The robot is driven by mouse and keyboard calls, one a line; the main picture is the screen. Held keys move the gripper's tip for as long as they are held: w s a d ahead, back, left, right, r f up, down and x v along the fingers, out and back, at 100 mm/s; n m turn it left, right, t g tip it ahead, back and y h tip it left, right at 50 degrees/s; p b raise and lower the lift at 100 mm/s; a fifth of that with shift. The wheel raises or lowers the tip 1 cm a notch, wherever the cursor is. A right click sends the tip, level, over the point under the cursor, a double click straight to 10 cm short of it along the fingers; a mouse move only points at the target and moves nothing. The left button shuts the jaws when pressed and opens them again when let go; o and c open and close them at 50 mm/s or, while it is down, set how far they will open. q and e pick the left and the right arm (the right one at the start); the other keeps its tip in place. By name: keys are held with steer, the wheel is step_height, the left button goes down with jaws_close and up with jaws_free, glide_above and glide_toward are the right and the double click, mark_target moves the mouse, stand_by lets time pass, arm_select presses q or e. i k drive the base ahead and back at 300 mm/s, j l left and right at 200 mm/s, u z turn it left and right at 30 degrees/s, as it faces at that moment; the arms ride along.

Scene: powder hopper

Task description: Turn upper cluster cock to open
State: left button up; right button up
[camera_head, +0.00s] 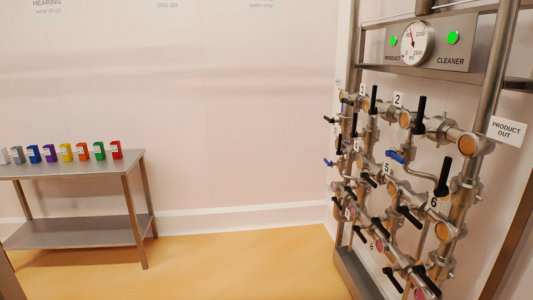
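The valve cluster of steel pipes (440,126) stands at the right on a metal frame. A blue handle (396,156) sits lower, near label 5, lying roughly sideways. More black handles (409,216) in the lower rows are tilted. I cannot tell which cock is the upper cluster cock. Neither gripper is in view.
A panel with a gauge (416,43) and two green lights tops the frame. A "PRODUCT OUT" sign (507,131) hangs at the right. A steel table (75,164) with several coloured containers stands at the left. The yellow floor (240,265) between table and frame is clear.

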mark_target(389, 153)
steer(key=i+l+z, duration=0.25)
steer(key=z, duration=0.2)
steer(key=i+l+z, duration=0.25)
steer(key=z, duration=0.15)
steer(key=i, duration=0.1)
